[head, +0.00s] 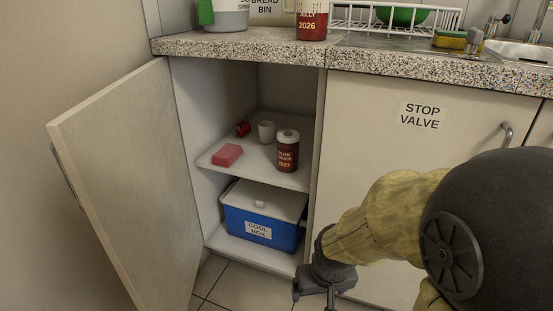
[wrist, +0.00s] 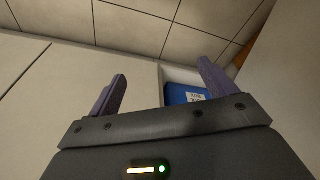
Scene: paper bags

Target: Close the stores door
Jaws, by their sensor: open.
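The stores door (head: 125,185) stands wide open at the left in the head view, hinged at the cupboard's left side. Its handle (head: 65,177) is on the outer face near the free edge. The open cupboard (head: 185,110) shows its shelf and floor. My gripper (head: 313,298) is low in front of the cupboard's right side, well to the right of the door and apart from it. In the wrist view the two fingers of my gripper (wrist: 161,88) are spread with nothing held between them.
On the shelf (head: 255,165) are a red block (head: 227,155), a white cup (head: 266,131), a small red item (head: 243,129) and a dark red jar (head: 288,155). A blue cool box (head: 262,222) stands below. The shut stop valve door (head: 400,160) is at right.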

